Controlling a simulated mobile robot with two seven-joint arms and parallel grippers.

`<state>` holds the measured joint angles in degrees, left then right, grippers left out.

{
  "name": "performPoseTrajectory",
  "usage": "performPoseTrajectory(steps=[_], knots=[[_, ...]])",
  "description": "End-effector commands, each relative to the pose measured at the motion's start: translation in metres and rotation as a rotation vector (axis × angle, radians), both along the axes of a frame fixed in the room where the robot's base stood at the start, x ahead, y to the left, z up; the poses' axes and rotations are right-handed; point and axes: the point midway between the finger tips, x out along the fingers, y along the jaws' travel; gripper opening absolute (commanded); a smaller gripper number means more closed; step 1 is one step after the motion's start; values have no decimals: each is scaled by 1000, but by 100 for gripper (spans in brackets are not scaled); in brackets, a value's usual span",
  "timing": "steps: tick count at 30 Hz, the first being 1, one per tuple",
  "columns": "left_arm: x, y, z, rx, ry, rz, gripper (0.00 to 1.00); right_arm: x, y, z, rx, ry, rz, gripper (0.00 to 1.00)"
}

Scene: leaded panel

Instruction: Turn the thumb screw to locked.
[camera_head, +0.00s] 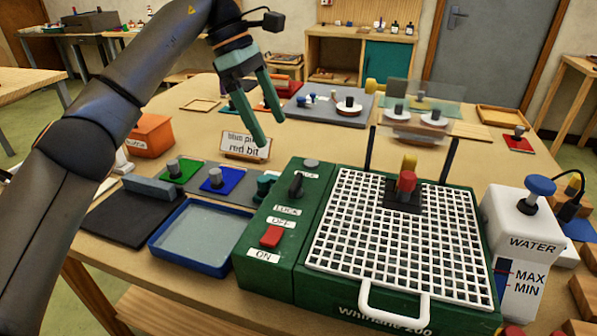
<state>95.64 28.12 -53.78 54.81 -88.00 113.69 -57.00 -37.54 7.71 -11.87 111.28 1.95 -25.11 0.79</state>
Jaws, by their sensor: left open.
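The green grinder (265,230) stands at the front of the table. On its left top is a black upright knob (296,185), which looks like the thumb screw. It stands between a "LOCK" label (287,210) in front and another label behind, too small to read surely. Which way the screw is turned, I cannot tell. My left gripper (270,128), with green fingers, is open and empty. It hangs in the air behind and left of the knob, apart from it. My right gripper is not in view.
A red switch (271,236) sits in front of the knob. A white grid (375,240) covers the machine's right part, with a red-topped grinding bit (406,184) behind. A blue tray (195,262), a sign (246,146) and a white water tank (522,235) stand close by.

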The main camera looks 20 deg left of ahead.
Motion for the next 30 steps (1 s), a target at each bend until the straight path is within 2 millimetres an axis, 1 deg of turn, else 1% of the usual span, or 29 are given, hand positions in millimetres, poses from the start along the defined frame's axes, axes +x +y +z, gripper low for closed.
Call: performPoseTrajectory(steps=[1, 5, 6, 12, 15, 21, 30], knots=[[0, -3, -10, 0, 2, -2, 100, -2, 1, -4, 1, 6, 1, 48], [0, -13, -33, -2, 3, -2, 100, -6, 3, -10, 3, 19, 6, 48], [-1, -16, -41, -2, 5, -3, 100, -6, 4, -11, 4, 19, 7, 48], [-1, -32, -77, -4, 3, -3, 100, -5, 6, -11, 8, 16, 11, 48], [-1, -38, -91, -5, 3, -2, 100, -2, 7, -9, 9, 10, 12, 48], [-1, -45, -106, -5, 1, -2, 100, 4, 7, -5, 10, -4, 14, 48], [-1, -46, -108, -5, 1, -1, 100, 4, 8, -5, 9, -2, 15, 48]])
